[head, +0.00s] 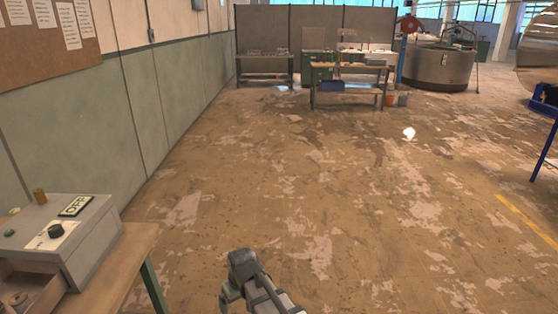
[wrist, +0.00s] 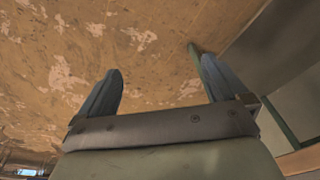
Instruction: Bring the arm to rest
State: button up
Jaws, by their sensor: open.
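My arm shows at the bottom middle of the head view, a grey link over the floor, to the right of the wooden table. My gripper (wrist: 165,85) shows in the wrist view with its two dark fingers spread wide apart. Nothing is between the fingers. Behind them lies the worn brown floor (wrist: 150,35). The fingertips do not show clearly in the head view.
A wooden table (head: 128,262) at lower left holds a grey control box (head: 92,240) with a knob and an "OFF" sign (head: 76,206). A green wall (head: 110,120) runs along the left. Workbenches (head: 350,72) and a metal vat (head: 438,68) stand far back. The middle floor is clear.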

jog(key=s+d+f+m, duration=0.15)
jog(key=d+f, duration=0.25)
jog(key=d, duration=0.6)
jog(key=s+d+f+m+g+h, duration=0.1)
jog(key=d+f+m, duration=0.2)
jog(key=d, duration=0.7)
jog(key=s+d+f+m, duration=0.2)
jog(key=d+f+m, duration=0.15)
jog(key=d, duration=0.65)
jog(key=s+f+g, duration=0.3)
jog(key=s+f, duration=0.7)
jog(key=s, duration=0.4)
jog(key=s+f+g, duration=0.3)
jog(key=s+f, duration=0.7)
jog(key=s, duration=0.5)
jog(key=shift+n+g, duration=0.3)
jog(key=shift+g, duration=0.1)
